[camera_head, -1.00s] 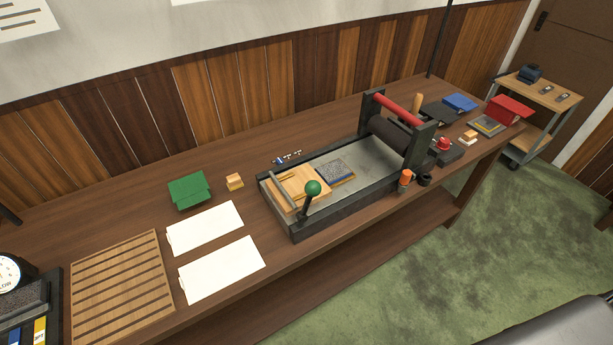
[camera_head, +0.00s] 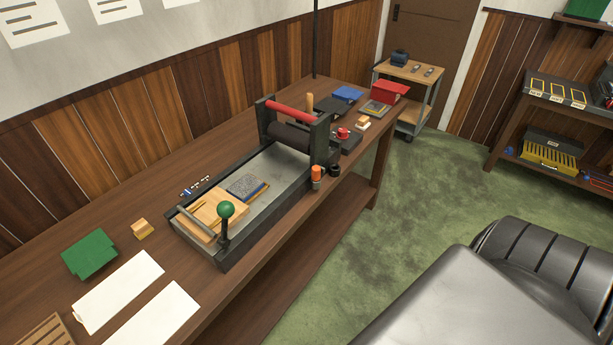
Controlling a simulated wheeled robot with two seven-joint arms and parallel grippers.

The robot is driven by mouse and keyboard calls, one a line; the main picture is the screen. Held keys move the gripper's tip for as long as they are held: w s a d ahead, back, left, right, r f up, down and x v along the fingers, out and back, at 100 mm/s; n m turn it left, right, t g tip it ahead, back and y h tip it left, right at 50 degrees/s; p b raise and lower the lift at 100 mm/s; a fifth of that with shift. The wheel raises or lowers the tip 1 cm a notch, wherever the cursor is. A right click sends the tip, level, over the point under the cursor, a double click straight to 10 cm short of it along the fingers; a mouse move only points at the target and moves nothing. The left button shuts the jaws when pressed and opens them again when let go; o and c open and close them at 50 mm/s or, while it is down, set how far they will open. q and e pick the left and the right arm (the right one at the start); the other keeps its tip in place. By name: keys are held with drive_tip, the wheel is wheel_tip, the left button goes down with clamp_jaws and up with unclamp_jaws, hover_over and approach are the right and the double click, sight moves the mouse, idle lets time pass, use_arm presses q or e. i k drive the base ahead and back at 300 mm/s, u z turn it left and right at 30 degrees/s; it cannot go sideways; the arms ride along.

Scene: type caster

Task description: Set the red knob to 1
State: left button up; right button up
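A small red round knob-like part (camera_head: 342,132) sits on a dark block on the bench, just right of the printing press (camera_head: 268,180). It is small in this view, and no number or scale mark on it can be read. I cannot tell from this view whether it is the red knob of the task or which setting it has. Neither of my grippers is in view.
The wooden bench (camera_head: 112,216) runs along the wall. The press carries a red-handled roller (camera_head: 290,111) and a green ball lever (camera_head: 226,209). A cart (camera_head: 410,71) stands by the door. A shelf unit (camera_head: 520,105) is at right, with green carpet (camera_head: 428,190) between.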

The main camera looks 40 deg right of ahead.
sight(342, 132)
drive_tip(key=z, duration=1.7)
drive_tip(key=i, duration=0.5)
drive_tip(key=z, duration=0.25)
